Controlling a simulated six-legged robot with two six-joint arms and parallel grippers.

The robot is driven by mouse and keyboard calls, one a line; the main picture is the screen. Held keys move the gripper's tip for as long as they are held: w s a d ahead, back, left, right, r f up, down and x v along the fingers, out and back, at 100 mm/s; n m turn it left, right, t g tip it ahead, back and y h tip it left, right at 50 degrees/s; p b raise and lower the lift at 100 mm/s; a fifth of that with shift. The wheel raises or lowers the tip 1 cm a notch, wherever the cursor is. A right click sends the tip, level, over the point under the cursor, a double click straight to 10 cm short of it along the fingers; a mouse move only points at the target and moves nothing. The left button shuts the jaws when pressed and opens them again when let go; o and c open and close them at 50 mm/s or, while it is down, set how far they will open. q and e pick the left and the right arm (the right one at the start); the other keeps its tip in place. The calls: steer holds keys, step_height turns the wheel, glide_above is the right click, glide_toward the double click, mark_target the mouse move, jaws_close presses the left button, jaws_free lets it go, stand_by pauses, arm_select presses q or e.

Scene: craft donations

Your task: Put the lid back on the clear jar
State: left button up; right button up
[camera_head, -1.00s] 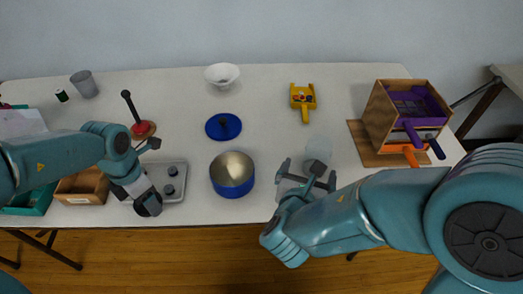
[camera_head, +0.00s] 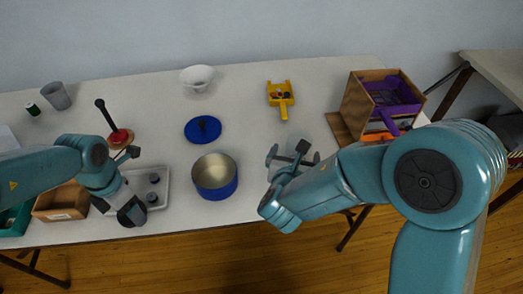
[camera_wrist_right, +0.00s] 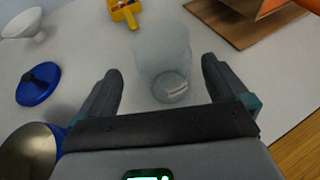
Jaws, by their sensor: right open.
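The clear jar (camera_wrist_right: 160,58) stands upright on the table in the right wrist view, faint and see-through, ahead of my right gripper (camera_wrist_right: 162,80). The fingers are open, one on each side of the view of its base, and do not visibly touch it. In the head view the jar (camera_head: 299,138) is partly hidden by the right gripper (camera_head: 288,156). A blue lid with a black knob (camera_head: 203,129) lies flat, beyond a blue pot; I cannot tell whether it fits the jar. My left gripper (camera_head: 129,212) is by the front edge; its fingers are unclear.
The open blue pot (camera_head: 215,178) stands left of my right gripper.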

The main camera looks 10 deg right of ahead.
steer(key=shift+w, duration=0.1)
arm_select(q)
steer(key=shift+r, duration=0.1)
arm_select(e)
steer(key=shift+w+d+f, duration=0.1)
steer(key=shift+w+d, duration=0.1)
steer(key=shift+w, duration=0.05)
arm_select(q)
steer(key=shift+r, duration=0.1)
arm_select(e)
steer(key=shift+d+x, duration=0.2)
steer(key=shift+x, duration=1.9)
steer(key=c, duration=1.1)
steer(key=shift+o, duration=0.2)
arm_select(q)
step_height(320, 180, up, 4)
steer(key=p, duration=0.4)
arm_select(e)
step_height(320, 180, up, 20)
